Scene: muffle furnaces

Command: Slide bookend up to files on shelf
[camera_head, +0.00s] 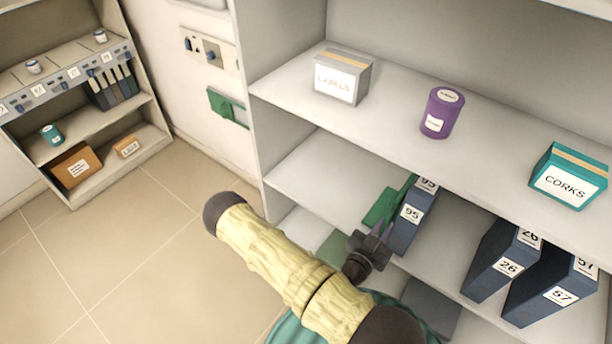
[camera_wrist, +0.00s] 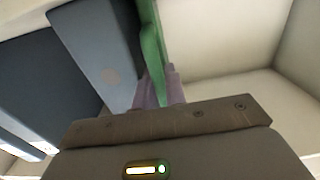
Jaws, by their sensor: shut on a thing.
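The green bookend (camera_head: 383,207) stands on the middle shelf (camera_head: 325,178), just left of the blue file marked 95 (camera_head: 404,234). In the wrist view the bookend's upright plate (camera_wrist: 152,45) runs close along the side of a blue-grey file (camera_wrist: 98,45); I cannot tell if they touch. My gripper (camera_head: 382,231) is shut on the plate's edge, and its purple fingers (camera_wrist: 159,90) sit on either side of it. Files marked 26 (camera_head: 490,270) and 57 (camera_head: 545,297) lean farther right, with gaps between the files. My gripper hides part of the bookend.
The shelf above holds a grey labels box (camera_head: 342,68), a purple canister (camera_head: 441,113) and a teal corks box (camera_head: 568,178). The shelf unit's left side panel (camera_head: 252,100) bounds the space. The middle shelf is clear left of the bookend.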

